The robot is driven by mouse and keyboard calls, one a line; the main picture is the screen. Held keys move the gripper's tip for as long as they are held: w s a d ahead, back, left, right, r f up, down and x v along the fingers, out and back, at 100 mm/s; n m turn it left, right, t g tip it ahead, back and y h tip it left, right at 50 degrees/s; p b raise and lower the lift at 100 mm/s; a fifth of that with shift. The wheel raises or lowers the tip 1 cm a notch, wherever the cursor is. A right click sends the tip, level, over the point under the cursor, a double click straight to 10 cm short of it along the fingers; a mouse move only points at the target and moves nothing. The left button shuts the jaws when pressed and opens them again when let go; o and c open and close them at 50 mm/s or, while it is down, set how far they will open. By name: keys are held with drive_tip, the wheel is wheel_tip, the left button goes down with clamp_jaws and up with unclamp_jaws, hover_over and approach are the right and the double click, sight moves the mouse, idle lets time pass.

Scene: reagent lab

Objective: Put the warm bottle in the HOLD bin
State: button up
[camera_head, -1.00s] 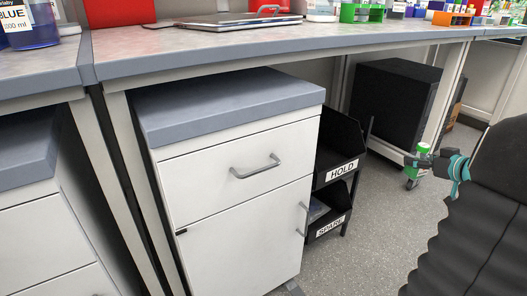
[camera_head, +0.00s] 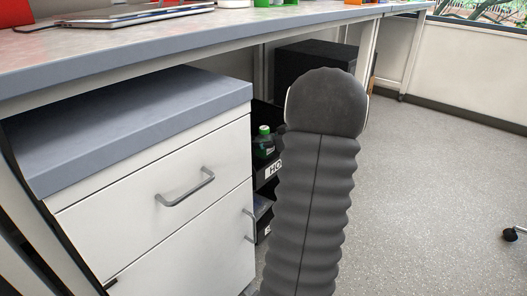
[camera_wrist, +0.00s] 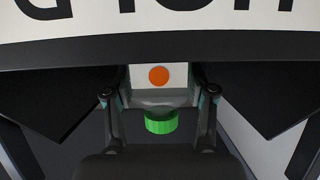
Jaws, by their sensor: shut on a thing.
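The bottle (camera_head: 264,150) has a green cap and green contents. In the head view it is upright at the opening of the black HOLD bin (camera_head: 262,181), just above the front wall; whether it touches the bin floor I cannot tell. In the wrist view the bottle's green cap (camera_wrist: 161,122) and white label with an orange dot show between the fingers of my gripper (camera_wrist: 159,98), which is shut on it. The HOLD sign (camera_wrist: 160,22) appears upside down at the top there. My arm hides my gripper in the head view.
A white drawer cabinet (camera_head: 165,225) stands left of the bins under the bench (camera_head: 160,62). A lower black bin (camera_head: 263,218) sits below HOLD. A black box (camera_head: 310,60) stands behind. Open grey floor (camera_head: 430,190) lies to the right.

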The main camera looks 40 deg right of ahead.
sight(271, 150)
drive_tip(key=shift+f, duration=1.8)
drive_tip(key=shift+f, duration=0.1)
drive_tip(key=o, duration=1.2)
drive_tip(key=shift+s, duration=0.1)
drive_tip(key=shift+o, duration=0.2)
drive_tip(key=shift+s+d+r, duration=0.1)
drive_tip(key=shift+s+r, duration=0.1)
drive_tip(key=a+v, duration=0.1)
drive_tip(key=v, duration=1)
drive_tip(key=shift+s+d, duration=0.25)
drive_tip(key=shift+d, duration=0.2)
